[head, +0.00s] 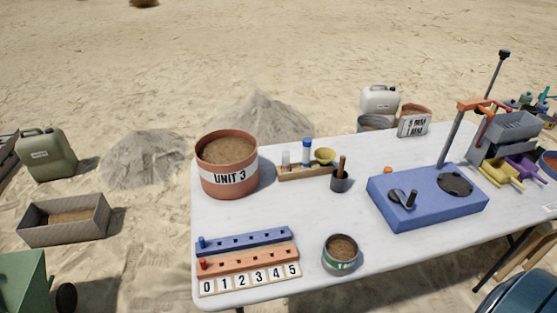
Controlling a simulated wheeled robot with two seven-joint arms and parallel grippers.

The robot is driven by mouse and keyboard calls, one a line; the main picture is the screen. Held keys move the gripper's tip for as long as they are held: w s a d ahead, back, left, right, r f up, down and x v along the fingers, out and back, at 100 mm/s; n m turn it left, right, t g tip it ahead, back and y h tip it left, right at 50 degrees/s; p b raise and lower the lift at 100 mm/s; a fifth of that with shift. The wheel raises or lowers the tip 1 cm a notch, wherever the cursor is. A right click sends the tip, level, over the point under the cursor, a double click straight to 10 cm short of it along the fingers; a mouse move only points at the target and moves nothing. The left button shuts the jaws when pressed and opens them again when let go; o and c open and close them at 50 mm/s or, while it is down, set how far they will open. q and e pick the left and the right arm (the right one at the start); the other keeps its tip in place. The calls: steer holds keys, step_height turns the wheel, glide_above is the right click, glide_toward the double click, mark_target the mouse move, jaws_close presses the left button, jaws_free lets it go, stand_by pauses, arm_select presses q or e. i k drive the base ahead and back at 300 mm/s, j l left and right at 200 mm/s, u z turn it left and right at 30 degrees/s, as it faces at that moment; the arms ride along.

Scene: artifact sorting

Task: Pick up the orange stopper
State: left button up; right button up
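A small orange object (388,171), which looks like the orange stopper, is on the white table (320,210). It sits at the back left edge of the blue base (430,197), to the right of the small dark cup (340,183). It is too small to tell its exact shape or whether it touches the blue base. Neither of my grippers is in view.
The UNIT 3 bucket (226,177), a rack with vials (307,170), a numbered peg board (248,260) and a tin of soil (340,254) stand on the table. A metal post (457,130) rises behind the blue base. The table's middle is clear.

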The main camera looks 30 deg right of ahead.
mark_target(388, 169)
steer(key=z, duration=1.7)
steer(key=k+z, duration=0.2)
